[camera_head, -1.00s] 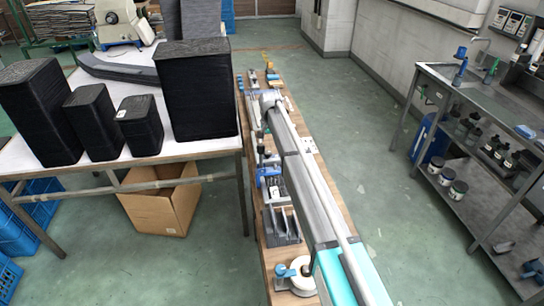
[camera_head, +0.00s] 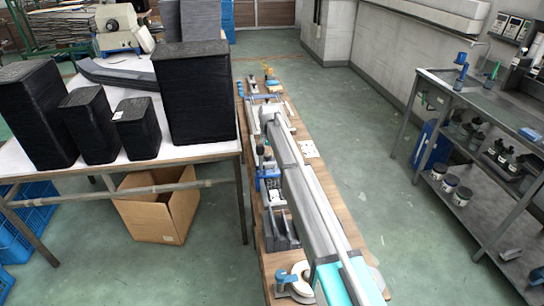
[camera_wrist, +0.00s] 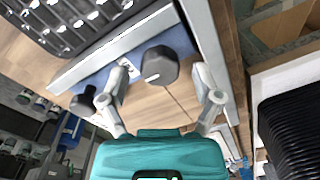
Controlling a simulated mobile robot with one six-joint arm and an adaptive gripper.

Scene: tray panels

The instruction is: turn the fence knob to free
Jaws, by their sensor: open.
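In the wrist view a dark grey knob (camera_wrist: 160,66) with a small pale mark sits on a blue strip beside a metal rail. It is probably the fence knob. My gripper (camera_wrist: 164,74) is open, with one pale finger to the left of the knob and one to the right. Both fingers look apart from it; the height between them is hard to tell. A second, black knob (camera_wrist: 84,102) lies to the left, outside the left finger. In the head view my arm hides the knob and most of my gripper.
The narrow wooden bench (camera_head: 345,205) carries blue and grey fixtures (camera_head: 277,222) along its left side. A table with black boxes (camera_head: 195,95) stands close on the left, a cardboard box (camera_head: 157,205) under it. A metal shelf bench (camera_head: 465,190) is at right, with clear floor between.

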